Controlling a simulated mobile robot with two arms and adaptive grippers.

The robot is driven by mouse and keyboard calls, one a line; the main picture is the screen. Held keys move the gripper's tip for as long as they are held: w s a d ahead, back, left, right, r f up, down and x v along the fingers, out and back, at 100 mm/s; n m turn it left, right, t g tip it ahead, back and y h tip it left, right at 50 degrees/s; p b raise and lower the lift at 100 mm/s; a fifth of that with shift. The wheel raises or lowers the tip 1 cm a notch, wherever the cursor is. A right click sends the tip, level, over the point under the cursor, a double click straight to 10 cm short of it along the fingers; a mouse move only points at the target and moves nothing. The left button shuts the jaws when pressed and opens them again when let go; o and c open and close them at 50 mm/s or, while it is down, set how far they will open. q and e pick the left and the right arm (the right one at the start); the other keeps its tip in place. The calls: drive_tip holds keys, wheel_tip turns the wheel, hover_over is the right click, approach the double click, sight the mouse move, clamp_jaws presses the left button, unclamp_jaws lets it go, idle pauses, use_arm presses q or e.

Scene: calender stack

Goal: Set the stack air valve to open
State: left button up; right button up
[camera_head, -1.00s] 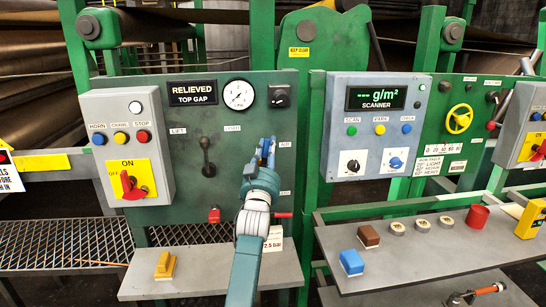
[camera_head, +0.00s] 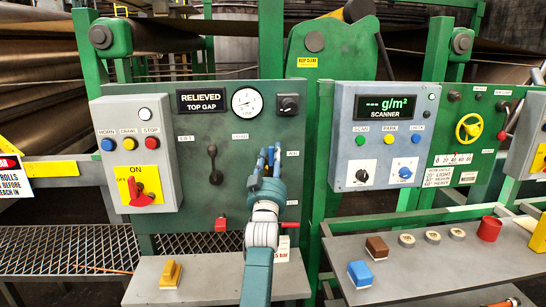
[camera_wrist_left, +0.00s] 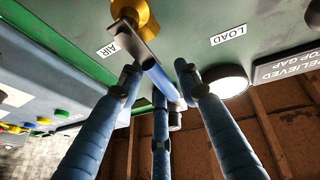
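The stack air valve shows in the left wrist view as a brass-yellow body (camera_wrist_left: 131,12) beside the "AIR" label (camera_wrist_left: 108,50), with a grey-to-blue lever (camera_wrist_left: 160,78) reaching out from it. My left gripper (camera_wrist_left: 160,82) has its blue fingers spread around the lever, with a finger on either side and one behind. I see a gap on the right; contact on the left is unclear. In the head view my left gripper (camera_head: 265,162) is in front of the right part of the green panel (camera_head: 236,130) and hides most of the valve. My right gripper is not in view.
Left of the gripper are a black lever (camera_head: 214,166), a pressure gauge (camera_head: 247,102) and a grey switch box (camera_head: 139,155). A scanner box (camera_head: 386,140) is on the right. Below are shelves with a yellow block (camera_head: 170,274) and a blue block (camera_head: 360,274).

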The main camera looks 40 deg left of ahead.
use_arm(q)
drive_tip(key=v, duration=1.2)
idle(0.5)
